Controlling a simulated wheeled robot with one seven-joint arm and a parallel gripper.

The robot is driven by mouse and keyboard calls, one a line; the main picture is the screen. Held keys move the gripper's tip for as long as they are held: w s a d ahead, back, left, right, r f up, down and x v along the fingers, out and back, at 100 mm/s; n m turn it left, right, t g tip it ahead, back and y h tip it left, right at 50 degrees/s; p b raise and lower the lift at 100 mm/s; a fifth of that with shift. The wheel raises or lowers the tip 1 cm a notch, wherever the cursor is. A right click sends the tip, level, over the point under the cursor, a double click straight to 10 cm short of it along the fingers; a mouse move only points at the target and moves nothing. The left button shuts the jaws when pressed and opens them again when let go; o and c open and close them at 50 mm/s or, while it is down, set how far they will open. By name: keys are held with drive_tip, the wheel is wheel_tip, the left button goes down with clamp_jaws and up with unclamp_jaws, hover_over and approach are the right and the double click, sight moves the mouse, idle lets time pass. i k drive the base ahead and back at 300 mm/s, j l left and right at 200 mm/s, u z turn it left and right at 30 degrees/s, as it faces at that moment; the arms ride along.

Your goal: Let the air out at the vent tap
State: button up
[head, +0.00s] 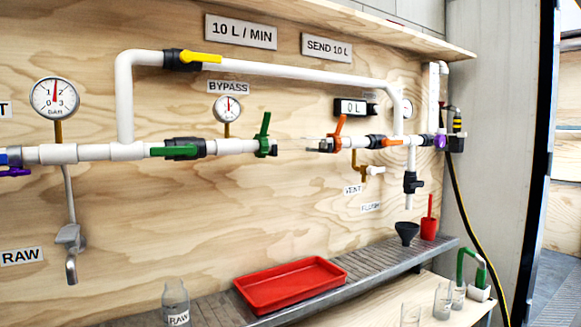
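The vent tap (367,171) is a small brass fitting with a white end, hanging below the main white pipe (225,146) at the right. The VENT label (353,189) is on the plywood wall just below and left of it. The tap is too small to tell whether it is open or shut. An orange-handled valve (338,133) sits on the pipe to its left, and a lower orange handle (390,142) lies above it. My gripper is not in this view.
A gap in the pipe shows between the green-handled coupling (264,137) and the orange-handled one. The bypass pipe (270,70) runs above. A red tray (290,285), a RAW bottle (175,303) and a dark funnel (406,232) stand on the grey shelf below. A black hose hangs at right.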

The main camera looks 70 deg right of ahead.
sight(372, 171)
drive_tip(key=z, duration=0.45)
drive_tip(key=k+l+z, duration=0.1)
drive_tip(key=z, duration=0.8)
drive_tip(key=l+z, duration=0.1)
drive_tip(key=z, duration=0.35)
drive_tip(key=l+z, duration=0.1)
drive_tip(key=z, duration=0.35)
drive_tip(key=l+z, duration=0.1)
drive_tip(key=z, duration=0.35)
drive_tip(key=k+l, duration=0.05)
